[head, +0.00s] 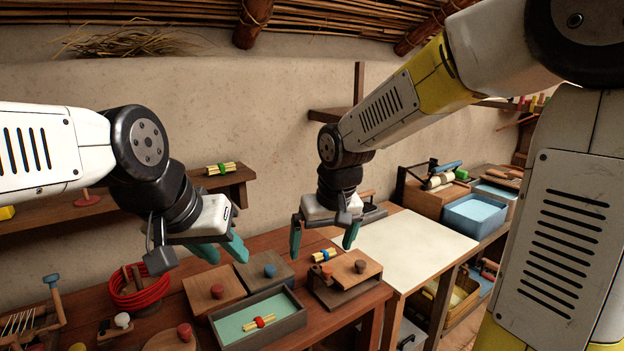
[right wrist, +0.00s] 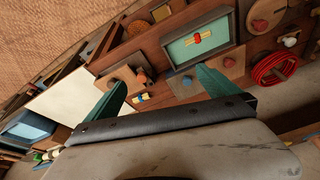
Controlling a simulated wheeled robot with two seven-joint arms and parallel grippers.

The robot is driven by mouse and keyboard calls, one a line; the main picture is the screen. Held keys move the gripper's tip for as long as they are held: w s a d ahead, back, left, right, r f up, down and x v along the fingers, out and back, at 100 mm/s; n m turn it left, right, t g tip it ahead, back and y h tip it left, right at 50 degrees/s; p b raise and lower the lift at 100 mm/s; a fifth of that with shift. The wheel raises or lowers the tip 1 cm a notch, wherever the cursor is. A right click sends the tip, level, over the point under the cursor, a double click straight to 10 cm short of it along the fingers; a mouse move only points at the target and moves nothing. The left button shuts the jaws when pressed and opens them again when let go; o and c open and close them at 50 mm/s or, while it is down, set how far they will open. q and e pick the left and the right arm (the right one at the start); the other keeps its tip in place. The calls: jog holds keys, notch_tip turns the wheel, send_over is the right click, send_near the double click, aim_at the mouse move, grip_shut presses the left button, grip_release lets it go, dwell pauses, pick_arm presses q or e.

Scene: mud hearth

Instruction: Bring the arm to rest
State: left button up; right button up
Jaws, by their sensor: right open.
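My right gripper (head: 322,245) hangs pointing down in the head view, its teal fingers spread and nothing between them. It is above the back of the table (head: 345,312), near a wooden box with a dark knob (head: 358,272) and a yellow bundle with a blue band (head: 324,255). In the right wrist view my right gripper (right wrist: 160,90) has its fingers wide apart, with the table behind them. My left gripper (head: 228,258) is in the air at left, its teal fingers apart and empty.
A green-lined tray (head: 300,318), lidded boxes (head: 213,290) and a red coil (head: 140,290) crowd the table at left. A pale board (head: 405,245) to the right is bare. Blue-lined bins (head: 475,212) stand beyond it. A wall shelf (head: 328,115) is behind my right arm.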

jog(key=s+d+r+m+t, duration=0.1)
jog(key=s+d+r, duration=0.2)
jog(key=s+d, duration=0.3)
jog(key=s+d+r+m+t, duration=0.2)
jog(key=s+d+r, duration=0.2)
jog(key=s+d, duration=0.2)
jog(key=shift+s+r+y, duration=0.3)
jog(key=shift+s, duration=0.7)
